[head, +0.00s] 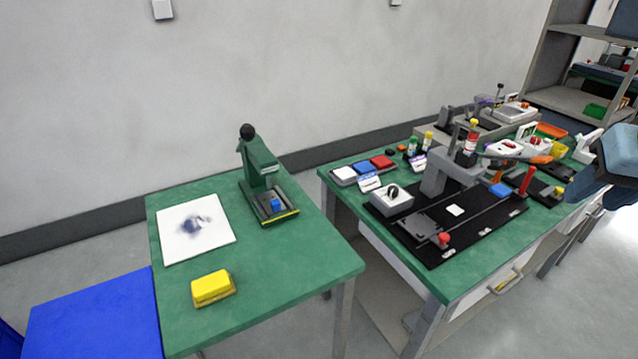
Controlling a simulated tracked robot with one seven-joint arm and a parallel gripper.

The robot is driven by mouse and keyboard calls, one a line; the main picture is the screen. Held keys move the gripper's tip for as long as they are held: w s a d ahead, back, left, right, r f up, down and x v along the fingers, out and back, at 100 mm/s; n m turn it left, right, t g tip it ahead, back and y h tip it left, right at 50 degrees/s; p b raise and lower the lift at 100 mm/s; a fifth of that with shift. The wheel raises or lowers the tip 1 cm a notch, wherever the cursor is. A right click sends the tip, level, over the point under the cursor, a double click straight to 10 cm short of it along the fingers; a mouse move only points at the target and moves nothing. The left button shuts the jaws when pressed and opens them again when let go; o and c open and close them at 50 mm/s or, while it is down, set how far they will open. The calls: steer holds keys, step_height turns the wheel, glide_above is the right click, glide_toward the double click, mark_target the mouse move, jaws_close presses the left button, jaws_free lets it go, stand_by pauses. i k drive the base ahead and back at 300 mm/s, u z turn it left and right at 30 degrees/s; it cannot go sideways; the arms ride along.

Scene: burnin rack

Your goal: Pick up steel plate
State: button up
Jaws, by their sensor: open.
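I cannot pick out the steel plate for certain. A flat grey metal piece (420,222) lies on the black board at the near left of the right table, close to a red knob. A white sheet (215,240) with a dark bluish smudge lies flat on the left table. My gripper's fingertips do not show.
A green press (258,170) and a yellow block (212,287) stand on the left green table (285,260). The right table (345,200) is crowded with colored blocks, bottles and a grey fixture (450,170). A blue surface (95,320) lies at lower left. A shelf rack stands at upper right.

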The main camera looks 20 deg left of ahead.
mark_target(271, 202)
steer(key=u, duration=0.55)
steer(key=i, duration=0.1)
steer(key=z, duration=1.45)
steer(key=k, duration=2.3)
steer(key=u, duration=1.3)
steer(key=i, duration=1)
